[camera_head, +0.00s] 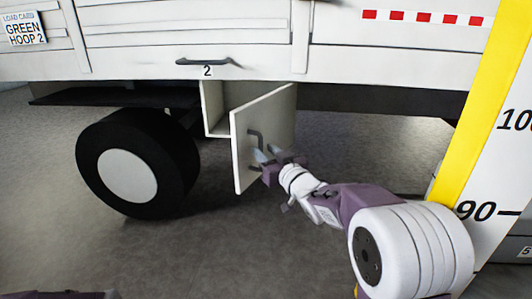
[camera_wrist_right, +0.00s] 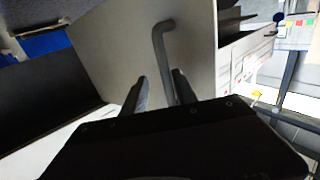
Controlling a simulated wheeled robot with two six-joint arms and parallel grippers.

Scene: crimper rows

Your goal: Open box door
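The box (camera_head: 214,108) is a pale compartment under the truck bed, right of the wheel. Its door (camera_head: 275,112) stands swung open, its outer face turned to the right. A dark bar handle (camera_head: 257,135) is on that face; it also shows in the right wrist view (camera_wrist_right: 163,45). My right gripper (camera_head: 266,155) is at the handle. In the right wrist view, its two fingers (camera_wrist_right: 158,88) stand apart with the bar between them, nearer the right finger, and a gap shows on the left. My left gripper is out of view; only a bit of my arm shows bottom left.
A black tyre with a white hub (camera_head: 127,175) is left of the box. The truck side above carries a dark handle (camera_head: 203,62) marked 2. A yellow and white scale post (camera_head: 480,120) rises at right. The grey floor around the door is clear.

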